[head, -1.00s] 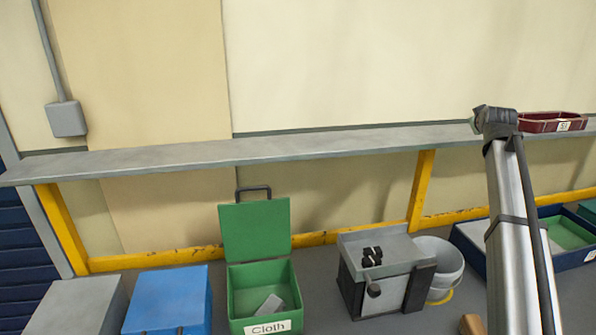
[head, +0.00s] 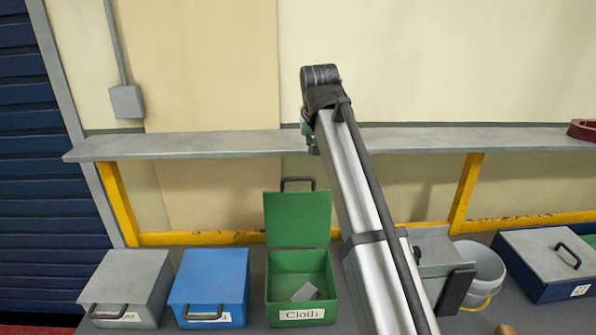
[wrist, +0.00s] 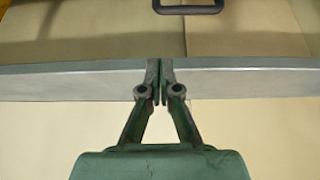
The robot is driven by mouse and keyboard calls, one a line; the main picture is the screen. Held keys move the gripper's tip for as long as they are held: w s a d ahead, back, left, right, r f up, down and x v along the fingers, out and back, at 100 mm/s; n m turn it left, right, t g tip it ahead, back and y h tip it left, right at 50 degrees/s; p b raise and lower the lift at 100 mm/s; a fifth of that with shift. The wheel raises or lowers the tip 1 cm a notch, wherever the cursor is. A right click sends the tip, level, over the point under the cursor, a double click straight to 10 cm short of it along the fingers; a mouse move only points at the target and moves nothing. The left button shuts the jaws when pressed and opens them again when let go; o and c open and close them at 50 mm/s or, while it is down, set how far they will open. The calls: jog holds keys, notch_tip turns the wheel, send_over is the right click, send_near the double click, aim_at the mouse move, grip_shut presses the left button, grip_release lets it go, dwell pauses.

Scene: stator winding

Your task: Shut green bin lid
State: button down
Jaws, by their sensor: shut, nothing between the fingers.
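A light grey piece lies inside the bin. In the wrist view the dark handle (wrist: 188,9) shows at the top edge. My gripper (wrist: 160,78) is shut and empty, with its fingertips over the shelf edge. In the head view my gripper (head: 313,148) is mostly hidden behind my arm, at shelf height above the lid, apart from it.
A grey shelf (head: 200,146) on yellow posts runs along the wall above the bins. A blue bin (head: 208,275) and a grey bin (head: 130,280), both shut, stand to the left. A white bucket (head: 482,265) and a navy box (head: 545,287) stand to the right.

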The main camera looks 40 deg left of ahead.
jog(key=s, duration=0.1)
jog(key=s+a, duration=0.1)
jog(key=shift+s+f+g, duration=0.2)
jog(key=shift+s+g, duration=0.1)
jog(key=shift+s, duration=0.1)
jog(key=p+x, duration=0.4)
jog(key=x, duration=0.6)
jog(key=shift+d, duration=0.15)
